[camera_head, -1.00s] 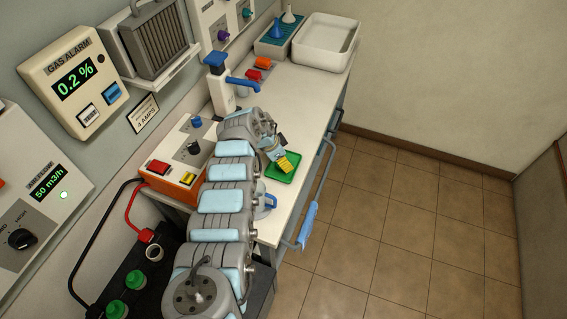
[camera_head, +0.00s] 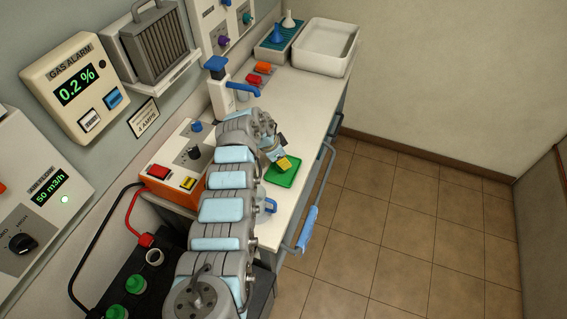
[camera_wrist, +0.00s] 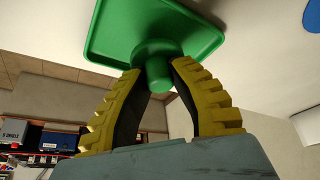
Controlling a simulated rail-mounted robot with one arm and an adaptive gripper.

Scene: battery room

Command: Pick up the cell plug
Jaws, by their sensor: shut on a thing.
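The cell plug (camera_wrist: 158,68) is green with a round stem and shows between my fingertips in the wrist view. Behind it is the square green tray (camera_wrist: 103,38). My gripper (camera_wrist: 154,82), with ribbed yellow fingers, is shut on the plug. The plug looks close against the tray; I cannot tell whether they touch. In the head view the green tray (camera_head: 285,175) lies on the white worktop, with my gripper (camera_head: 283,163) over its back part. The plug is hidden there by my fingers.
A black battery with green plugs (camera_head: 136,284) and one uncovered pale ring (camera_head: 155,256) stands at lower left. An orange-sided charger box (camera_head: 175,175) is left of my arm. A white basin (camera_head: 325,45) is at the far end. The worktop's right side is clear.

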